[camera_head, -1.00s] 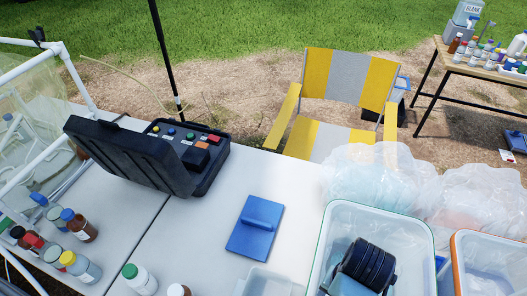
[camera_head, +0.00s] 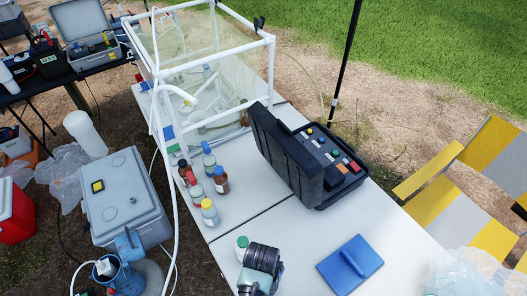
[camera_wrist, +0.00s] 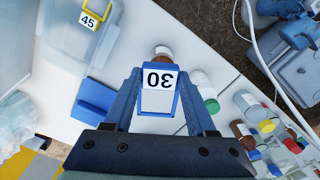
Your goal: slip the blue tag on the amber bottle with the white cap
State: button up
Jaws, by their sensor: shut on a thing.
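In the head view my dark wrist is at the bottom centre over the white table; the fingers and tag are hidden there.
A green-capped bottle (camera_head: 242,247) stands close to my wrist. Several other bottles, including an amber one with a blue cap (camera_head: 221,182), stand left of it. A blue block with a handle (camera_head: 350,266) lies right. An open black case (camera_head: 328,165) stands behind. A clear tub (camera_wrist: 72,40) holds a tag reading 45.

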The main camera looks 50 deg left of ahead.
jog(key=shift+s+a, duration=0.25)
jog(key=shift+s, duration=0.1)
jog(key=shift+f+b, duration=1.6)
jog(key=shift+f, duration=0.85)
jog(key=shift+f, duration=0.1)
jog(key=shift+f+b, duration=1.15)
jog(key=shift+f, duration=0.6)
jog(key=o, duration=1.1)
jog(key=shift+c, duration=0.2)
